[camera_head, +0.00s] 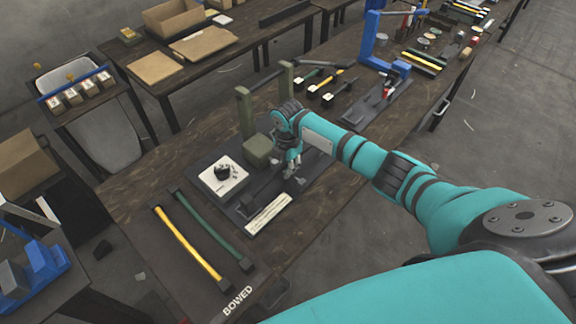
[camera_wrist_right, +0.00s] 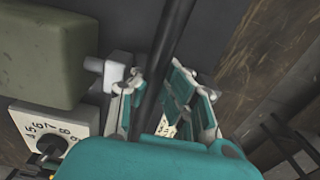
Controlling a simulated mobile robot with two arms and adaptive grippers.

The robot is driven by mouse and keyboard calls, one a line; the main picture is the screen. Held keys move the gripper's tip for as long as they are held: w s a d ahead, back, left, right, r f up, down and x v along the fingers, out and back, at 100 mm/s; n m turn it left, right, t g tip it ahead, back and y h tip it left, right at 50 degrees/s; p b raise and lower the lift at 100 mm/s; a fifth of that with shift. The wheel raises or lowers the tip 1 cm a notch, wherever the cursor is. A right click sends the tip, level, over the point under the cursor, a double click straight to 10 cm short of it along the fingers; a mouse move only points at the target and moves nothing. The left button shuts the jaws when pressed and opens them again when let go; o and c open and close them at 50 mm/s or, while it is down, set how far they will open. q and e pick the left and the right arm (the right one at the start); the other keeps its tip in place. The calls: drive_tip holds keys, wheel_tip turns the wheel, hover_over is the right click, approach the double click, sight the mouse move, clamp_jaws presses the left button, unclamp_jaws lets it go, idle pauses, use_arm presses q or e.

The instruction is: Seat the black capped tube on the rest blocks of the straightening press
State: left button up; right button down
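The black tube (camera_wrist_right: 170,45) runs through the right wrist view between the fingers of my right gripper (camera_wrist_right: 158,85). The fingers stand apart on either side of it, with a gap to the right finger. In the head view my right gripper (camera_head: 292,168) is low over the bed of the straightening press (camera_head: 245,115), which has an olive post and a white dial box (camera_head: 222,176). The dial box (camera_wrist_right: 45,128) also shows in the wrist view. The tube's caps and its contact with the rest blocks cannot be made out. My left gripper is not in view.
A yellow tube (camera_head: 188,243) and a green tube (camera_head: 208,225) lie left of the press by the BOWED label. A pale strip (camera_head: 268,214) lies on the press's front edge. Several short tools and a blue press (camera_head: 372,45) stand farther right along the bench.

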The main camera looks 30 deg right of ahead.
drive_tip(key=shift+f, duration=0.35)
drive_tip(key=shift+s+f+b, duration=0.1)
drive_tip(key=shift+f+b, duration=0.4)
drive_tip(key=shift+f, duration=0.15)
idle(0.3)
drive_tip(key=c, duration=1.4)
unclamp_jaws()
drive_tip(key=shift+r, duration=0.1)
drive_tip(key=shift+r, duration=0.1)
drive_tip(key=shift+r, duration=0.25)
wheel_tip(320, 180, up, 11)
drive_tip(key=shift+s+r, duration=0.1)
